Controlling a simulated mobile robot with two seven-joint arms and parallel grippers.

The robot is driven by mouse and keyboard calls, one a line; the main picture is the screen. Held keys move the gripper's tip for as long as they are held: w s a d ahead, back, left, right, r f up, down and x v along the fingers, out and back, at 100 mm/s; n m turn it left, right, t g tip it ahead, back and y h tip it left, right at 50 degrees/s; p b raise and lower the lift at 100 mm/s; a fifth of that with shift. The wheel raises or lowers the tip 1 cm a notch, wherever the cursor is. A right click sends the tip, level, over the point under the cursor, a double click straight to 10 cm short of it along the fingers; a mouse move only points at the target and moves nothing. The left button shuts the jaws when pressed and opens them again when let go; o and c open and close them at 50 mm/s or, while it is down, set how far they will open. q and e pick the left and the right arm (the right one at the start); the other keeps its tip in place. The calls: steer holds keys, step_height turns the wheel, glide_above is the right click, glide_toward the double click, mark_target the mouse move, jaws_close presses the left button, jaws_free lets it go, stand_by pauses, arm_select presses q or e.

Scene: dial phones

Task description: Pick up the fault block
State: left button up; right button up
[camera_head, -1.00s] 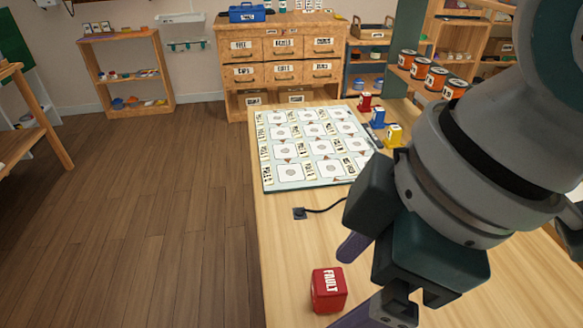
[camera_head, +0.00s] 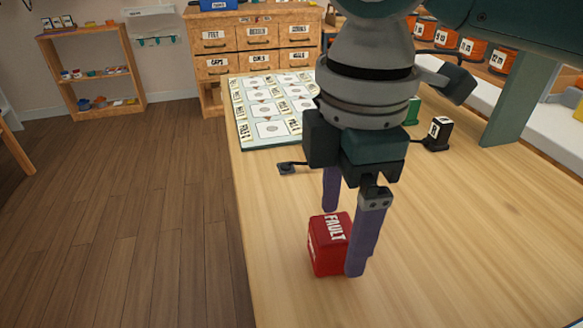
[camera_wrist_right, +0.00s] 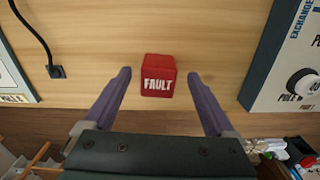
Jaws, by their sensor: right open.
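The fault block (camera_head: 327,247) is a red cube with white FAULT lettering, sitting on the wooden table near its left edge. My right gripper (camera_head: 343,243) is over the block in the head view, fingers pointing down, with one finger in front of the block's right side. In the right wrist view the fault block (camera_wrist_right: 158,76) lies ahead, between the lines of the two open purple fingers (camera_wrist_right: 160,85), with gaps on both sides. The jaws are open and empty. My left gripper is not in view.
A board with printed cards (camera_head: 268,112) lies behind the gripper. A small black plug with a cable (camera_head: 288,168) lies near it. A black block (camera_head: 438,133) and a green block (camera_head: 412,110) stand to the right. The table right of the fault block is clear.

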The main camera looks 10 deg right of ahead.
mark_target(335, 228)
steer(key=f, duration=0.3)
steer(key=shift+w+a+b, duration=0.1)
steer(key=shift+a+b, duration=0.25)
steer(key=shift+a, duration=0.05)
steer(key=shift+f, duration=0.3)
steer(key=shift+c, duration=0.2)
jaws_close()
steer(key=shift+r, duration=0.15)
